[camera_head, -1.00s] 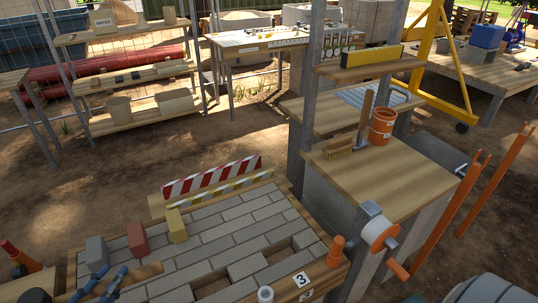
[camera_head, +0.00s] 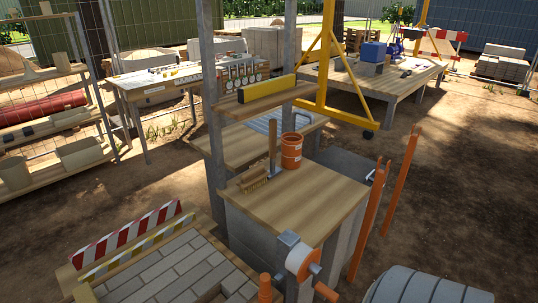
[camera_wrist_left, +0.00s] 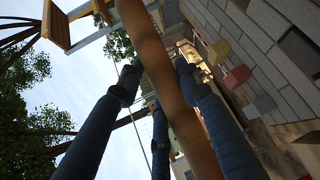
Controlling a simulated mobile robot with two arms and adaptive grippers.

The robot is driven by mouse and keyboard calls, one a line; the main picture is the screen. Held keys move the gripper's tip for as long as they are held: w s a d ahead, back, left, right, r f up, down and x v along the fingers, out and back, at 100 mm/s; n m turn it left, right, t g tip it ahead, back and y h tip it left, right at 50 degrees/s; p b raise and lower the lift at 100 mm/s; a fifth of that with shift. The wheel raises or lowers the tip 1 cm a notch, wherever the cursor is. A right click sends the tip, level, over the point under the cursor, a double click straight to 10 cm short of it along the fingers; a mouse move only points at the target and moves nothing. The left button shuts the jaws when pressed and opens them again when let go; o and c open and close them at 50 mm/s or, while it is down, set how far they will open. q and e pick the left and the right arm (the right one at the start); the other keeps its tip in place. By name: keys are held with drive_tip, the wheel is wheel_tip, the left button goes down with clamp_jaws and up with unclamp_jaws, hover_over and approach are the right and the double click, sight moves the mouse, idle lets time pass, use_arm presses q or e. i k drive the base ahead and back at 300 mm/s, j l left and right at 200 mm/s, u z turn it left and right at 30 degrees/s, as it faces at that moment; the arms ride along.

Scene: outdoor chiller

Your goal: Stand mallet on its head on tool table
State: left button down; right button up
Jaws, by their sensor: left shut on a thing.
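In the left wrist view my left gripper (camera_wrist_left: 158,79) has its dark blue fingers shut around a long wooden handle (camera_wrist_left: 150,50), which looks like the mallet's. The handle runs lengthwise through the picture; no mallet head can be made out. My left gripper is outside the head view. My right gripper is in neither view. In the head view, a long wooden table (camera_head: 150,88) at the back left carries a row of small tools and boxes. A lower wooden platform (camera_head: 410,86) at the back right also carries tools and a blue box. I cannot tell which is the tool table.
A paved brick panel (camera_head: 165,270) lies front left. Bare dirt (camera_head: 450,180) is open at right.

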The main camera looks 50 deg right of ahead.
sight(315, 195)
drive_tip(key=l, duration=1.35)
drive_tip(key=i+l, duration=0.1)
drive_tip(key=l, duration=1.2)
